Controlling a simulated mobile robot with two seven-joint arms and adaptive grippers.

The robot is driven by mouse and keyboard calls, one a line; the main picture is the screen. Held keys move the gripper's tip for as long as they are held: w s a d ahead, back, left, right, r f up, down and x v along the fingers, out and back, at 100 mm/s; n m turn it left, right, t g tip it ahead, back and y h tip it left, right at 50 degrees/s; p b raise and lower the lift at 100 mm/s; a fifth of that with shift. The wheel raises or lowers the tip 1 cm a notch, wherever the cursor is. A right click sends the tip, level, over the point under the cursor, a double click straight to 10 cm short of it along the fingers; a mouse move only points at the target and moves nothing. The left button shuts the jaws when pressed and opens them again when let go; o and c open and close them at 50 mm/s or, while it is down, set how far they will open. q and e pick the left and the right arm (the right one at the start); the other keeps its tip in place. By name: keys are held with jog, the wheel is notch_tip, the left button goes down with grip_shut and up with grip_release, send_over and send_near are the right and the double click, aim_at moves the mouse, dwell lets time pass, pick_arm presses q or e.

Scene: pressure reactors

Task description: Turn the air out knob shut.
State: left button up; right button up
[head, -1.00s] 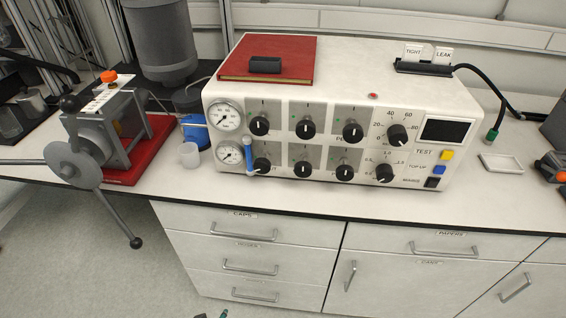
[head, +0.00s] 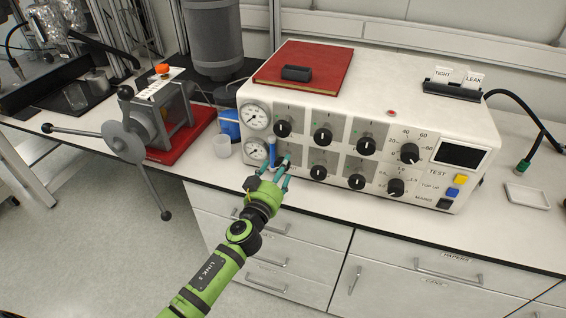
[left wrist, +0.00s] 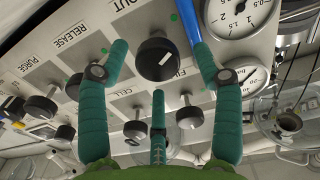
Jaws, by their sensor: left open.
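The air out knob (left wrist: 157,60) is black with a white pointer line; "OUT" shows beside it in the left wrist view. It is the lower-row knob nearest the gauges on the white control box (head: 470,110). In the head view my gripper mostly covers it. My left gripper (head: 274,166) is open in front of the box, its teal fingers spread around the knob. In the left wrist view the knob lies between the fingertips (left wrist: 158,60); I cannot tell whether they touch it. My right gripper is not in view.
A blue handle (head: 272,152) stands close beside the fingers, near the lower gauge (head: 256,150). Several other black knobs are close by, such as the lower-row knob (head: 318,172).

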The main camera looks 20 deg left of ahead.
pick_arm(q)
jog(key=shift+w+d, duration=0.1)
jog(key=shift+w, duration=1.3)
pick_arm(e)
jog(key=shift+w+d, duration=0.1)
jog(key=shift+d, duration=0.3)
pick_arm(q)
jog(key=c, duration=1.2)
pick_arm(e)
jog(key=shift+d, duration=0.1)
